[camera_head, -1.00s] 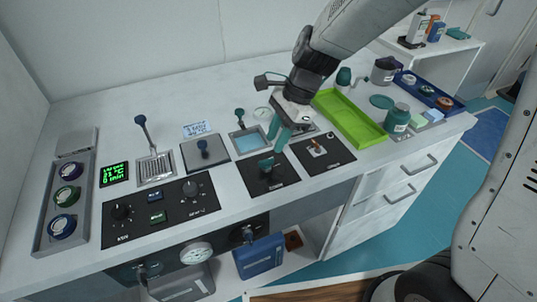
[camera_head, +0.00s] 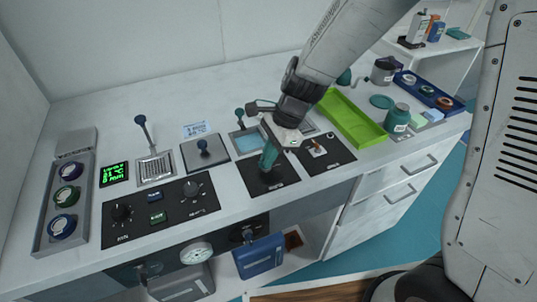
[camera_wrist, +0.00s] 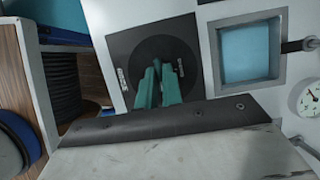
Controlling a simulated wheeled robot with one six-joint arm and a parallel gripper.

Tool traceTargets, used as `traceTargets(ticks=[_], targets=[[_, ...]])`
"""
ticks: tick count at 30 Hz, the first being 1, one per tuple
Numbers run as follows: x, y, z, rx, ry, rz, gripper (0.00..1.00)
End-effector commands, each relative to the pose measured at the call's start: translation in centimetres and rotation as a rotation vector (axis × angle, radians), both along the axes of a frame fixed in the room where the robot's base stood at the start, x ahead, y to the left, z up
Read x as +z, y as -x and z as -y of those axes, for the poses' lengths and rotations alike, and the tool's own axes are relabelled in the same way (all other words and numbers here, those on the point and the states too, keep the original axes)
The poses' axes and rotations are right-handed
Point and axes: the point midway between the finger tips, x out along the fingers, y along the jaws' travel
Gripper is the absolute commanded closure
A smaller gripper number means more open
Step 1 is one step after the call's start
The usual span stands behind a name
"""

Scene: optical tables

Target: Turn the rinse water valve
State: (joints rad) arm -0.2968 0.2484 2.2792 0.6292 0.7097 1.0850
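A black square plate (camera_head: 252,184) on the bench carries a teal-handled valve, taken as the rinse water valve. My gripper (camera_head: 267,164) reaches down over this plate, its teal fingers at the valve and hiding its handle. In the wrist view the fingers (camera_wrist: 158,86) point at the round dark disc (camera_wrist: 146,52) in the middle of the plate. They stand close together with a narrow gap. The handle has the same teal colour, so I cannot tell whether it is between them or gripped.
A knob panel (camera_head: 130,228) is at left, a green tray (camera_head: 352,120) at right.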

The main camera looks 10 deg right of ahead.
Motion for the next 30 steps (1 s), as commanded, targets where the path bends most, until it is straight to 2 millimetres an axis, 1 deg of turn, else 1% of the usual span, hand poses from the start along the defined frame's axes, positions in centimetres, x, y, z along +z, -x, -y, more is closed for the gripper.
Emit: traceTargets(ticks=[8, 13, 17, 30], targets=[[0.04, -0.06, -0.03, 0.039, 0.0, 0.001, 1.0], [0.04, -0.12, -0.08, 0.126, 0.001, 0.0, 1.0], [0.03, -0.2, -0.13, 0.226, 0.0, 0.0, 1.0], [0.06, -0.38, -0.34, 0.643, 0.001, 0.001, 1.0]])
